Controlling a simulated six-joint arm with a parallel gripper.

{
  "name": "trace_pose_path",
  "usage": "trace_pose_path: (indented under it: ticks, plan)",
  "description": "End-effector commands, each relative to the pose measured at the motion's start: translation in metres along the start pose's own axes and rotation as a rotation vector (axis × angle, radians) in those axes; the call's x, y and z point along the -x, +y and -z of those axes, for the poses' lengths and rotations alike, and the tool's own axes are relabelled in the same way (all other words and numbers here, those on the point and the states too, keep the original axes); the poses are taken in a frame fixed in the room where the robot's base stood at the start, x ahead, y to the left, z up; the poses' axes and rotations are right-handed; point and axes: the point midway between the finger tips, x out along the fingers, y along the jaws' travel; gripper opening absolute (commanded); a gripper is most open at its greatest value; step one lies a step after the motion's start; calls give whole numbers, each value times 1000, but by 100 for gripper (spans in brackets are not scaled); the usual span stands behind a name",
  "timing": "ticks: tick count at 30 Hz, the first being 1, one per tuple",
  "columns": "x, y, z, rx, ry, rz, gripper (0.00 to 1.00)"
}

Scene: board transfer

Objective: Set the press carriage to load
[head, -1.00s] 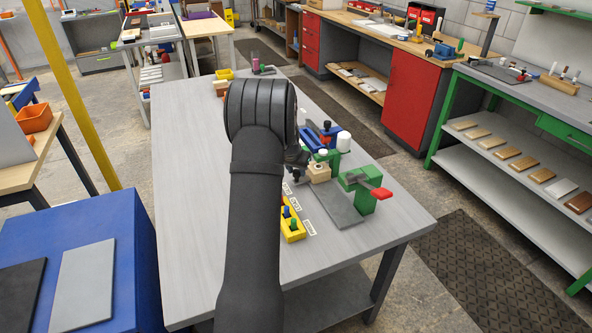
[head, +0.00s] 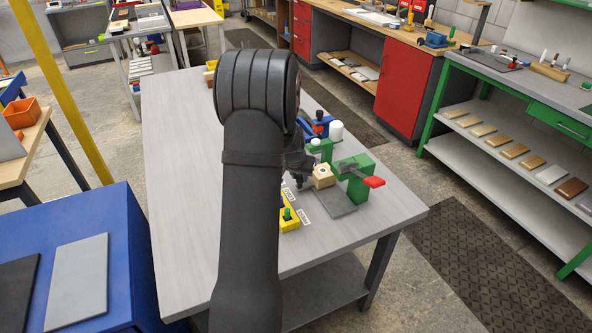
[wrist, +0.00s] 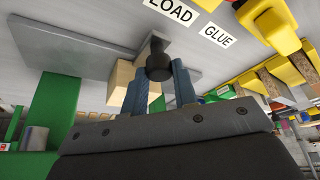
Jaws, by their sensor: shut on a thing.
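In the head view, the press has a green frame (head: 355,178) with a red handle (head: 374,182). A pale wooden block (head: 322,176) sits beside it, over a flat grey plate (head: 341,204). The block also shows in the wrist view (wrist: 121,89), with a black round knob (wrist: 159,63) by it. My gripper (wrist: 168,72) has its two blue-grey fingers on either side of this knob, shut on it. In the head view my arm partly hides the gripper. White labels reading LOAD (wrist: 169,10) and GLUE (wrist: 217,37) lie on the table.
A yellow holder (head: 290,225) with a green peg stands left of the plate, partly behind my arm. A white cylinder (head: 336,130) and a blue fixture (head: 317,124) stand behind the press. The grey table (head: 182,180) is clear on the left.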

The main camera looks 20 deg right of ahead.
Motion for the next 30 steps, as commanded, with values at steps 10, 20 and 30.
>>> trace_pose_path:
  ticks: [10, 20, 30]
  plan:
    - [0, 0, 0, 0, -1, 0, 48]
    - [2, -1, 0, 0, 1, 0, 48]
    - [50, -1, 1, -1, 4, 2, 48]
